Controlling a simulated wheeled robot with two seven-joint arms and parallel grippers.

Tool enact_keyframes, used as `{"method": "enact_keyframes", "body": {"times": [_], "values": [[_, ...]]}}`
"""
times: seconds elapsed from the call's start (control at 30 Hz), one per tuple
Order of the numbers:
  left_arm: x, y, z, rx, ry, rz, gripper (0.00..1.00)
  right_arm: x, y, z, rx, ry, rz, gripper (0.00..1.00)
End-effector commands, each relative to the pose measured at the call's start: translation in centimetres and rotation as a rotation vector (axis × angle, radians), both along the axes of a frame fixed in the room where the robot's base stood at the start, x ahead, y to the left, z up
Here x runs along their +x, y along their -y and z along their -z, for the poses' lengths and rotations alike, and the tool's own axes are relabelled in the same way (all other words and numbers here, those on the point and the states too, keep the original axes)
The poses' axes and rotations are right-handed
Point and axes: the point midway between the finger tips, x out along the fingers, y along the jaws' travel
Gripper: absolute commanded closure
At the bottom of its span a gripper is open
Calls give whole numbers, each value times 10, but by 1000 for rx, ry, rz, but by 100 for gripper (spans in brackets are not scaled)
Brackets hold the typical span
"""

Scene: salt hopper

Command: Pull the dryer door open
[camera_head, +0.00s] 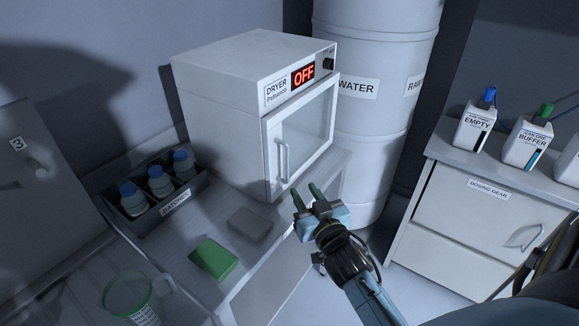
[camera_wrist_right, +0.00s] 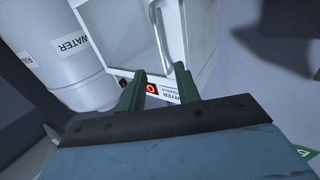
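The white dryer (camera_head: 225,110) stands on the counter with its display reading OFF. Its windowed door (camera_head: 306,125) looks shut, with an upright bar handle (camera_head: 283,161) on the door's left side. My right gripper (camera_head: 307,194) is in front of the door, below and to the right of the handle, with its two green fingers apart and nothing between them. In the right wrist view the open fingers (camera_wrist_right: 157,82) point toward the dryer, and the handle (camera_wrist_right: 160,32) shows beyond them, not between them. My left gripper does not show in either view.
A tray of blue-capped bottles (camera_head: 177,205), a green block (camera_head: 214,258), a grey block (camera_head: 249,224) and a clear jug (camera_head: 130,298) are on the counter (camera_head: 197,225). A big white water drum (camera_head: 370,115) stands behind the dryer. A drawer cabinet (camera_head: 478,222) with canisters is at right.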

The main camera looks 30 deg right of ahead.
Motion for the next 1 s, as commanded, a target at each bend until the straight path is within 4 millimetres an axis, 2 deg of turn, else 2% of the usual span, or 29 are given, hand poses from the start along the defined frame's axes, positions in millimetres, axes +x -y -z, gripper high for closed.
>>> {"method": "enact_keyframes", "body": {"times": [0.1,0.3,0.5,0.7,0.97,1.0], "values": [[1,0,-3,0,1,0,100,27,5,-2,-1,3,-1,68],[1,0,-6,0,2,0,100,66,13,-1,1,1,-1,68],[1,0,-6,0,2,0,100,93,18,0,0,0,-1,68],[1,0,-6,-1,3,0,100,103,20,0,0,-1,-1,68],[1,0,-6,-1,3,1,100,103,20,1,0,-1,-1,68],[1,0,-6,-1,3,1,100,103,20,1,0,-1,-1,73]]}}
